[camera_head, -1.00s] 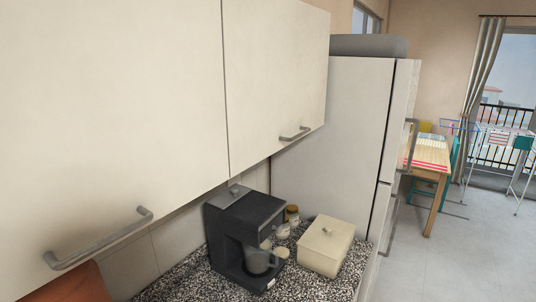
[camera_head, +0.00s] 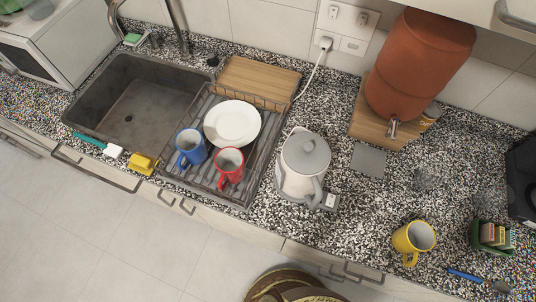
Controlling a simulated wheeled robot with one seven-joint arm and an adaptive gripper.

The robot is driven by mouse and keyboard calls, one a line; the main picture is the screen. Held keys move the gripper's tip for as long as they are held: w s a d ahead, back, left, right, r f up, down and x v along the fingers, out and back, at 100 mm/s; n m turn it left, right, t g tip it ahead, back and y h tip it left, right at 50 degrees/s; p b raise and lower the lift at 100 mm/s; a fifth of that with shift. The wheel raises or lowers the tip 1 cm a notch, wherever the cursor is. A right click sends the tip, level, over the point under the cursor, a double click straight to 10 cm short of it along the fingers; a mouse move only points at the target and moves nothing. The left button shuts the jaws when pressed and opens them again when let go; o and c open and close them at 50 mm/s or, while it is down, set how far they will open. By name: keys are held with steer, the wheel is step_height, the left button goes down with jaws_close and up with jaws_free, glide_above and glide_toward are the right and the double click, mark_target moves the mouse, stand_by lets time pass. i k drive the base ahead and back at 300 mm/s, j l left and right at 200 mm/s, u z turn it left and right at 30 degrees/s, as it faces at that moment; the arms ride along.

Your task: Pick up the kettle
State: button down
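The kettle (camera_head: 297,184) stands upright on the speckled countertop, right of the dish rack. It has a pale, see-through-looking body and a round grey lid. Its handle points toward the front right, and a small piece with a switch shows beside it at the base. Nothing is touching it from above. My gripper is not in view.
A dish rack (camera_head: 262,160) holds a white plate (camera_head: 232,124), a blue mug (camera_head: 190,148) and a red mug (camera_head: 229,168). A terracotta dispenser (camera_head: 418,65) stands behind right. A yellow mug (camera_head: 413,240) is near the front edge. A sink (camera_head: 84,108) is left.

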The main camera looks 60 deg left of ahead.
mark_target(296, 185)
steer(key=u, duration=0.5)
steer(key=k+j+u, duration=0.1)
steer(key=u, duration=0.35)
steer(key=j+u, duration=0.1)
steer(key=u, duration=0.85)
steer(key=k+l+u, duration=0.1)
steer(key=l, duration=0.2)
